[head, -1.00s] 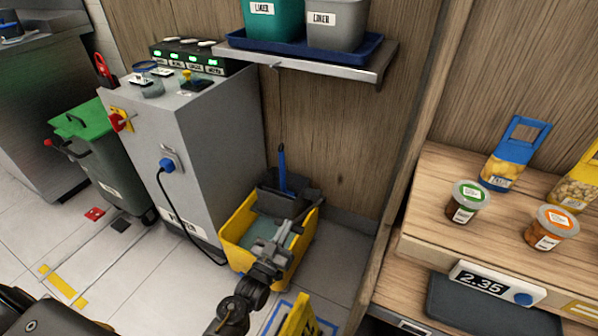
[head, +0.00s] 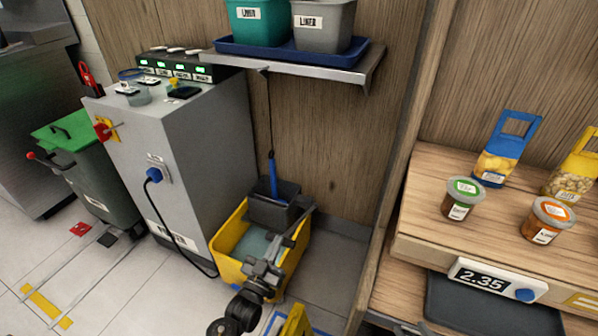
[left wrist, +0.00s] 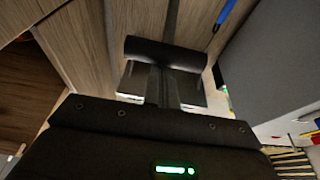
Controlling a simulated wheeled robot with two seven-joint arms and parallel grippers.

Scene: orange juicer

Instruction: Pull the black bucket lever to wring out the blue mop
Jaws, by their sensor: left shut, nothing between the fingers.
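The yellow mop bucket (head: 229,266) stands on the floor beside the grey cabinet, with bluish water inside. A black wringer (head: 270,210) sits at its back. The blue part of the mop handle (head: 274,181) rises upright from the wringer; it also shows in the left wrist view (left wrist: 224,14). A dark bar, seemingly the lever (head: 302,224), runs along the bucket's right side. My left gripper (head: 268,268) is shut and empty at the bucket's front right. In the left wrist view, a black bar-like part (left wrist: 165,52) lies just beyond my fingers; contact is unclear. My right gripper is out of view.
The grey cabinet (head: 192,150) with a plugged cable stands close left of the bucket. A metal shelf (head: 320,73) with bins juts out above. A wooden counter (head: 425,228) is at right. A yellow floor sign (head: 295,322) stands in front.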

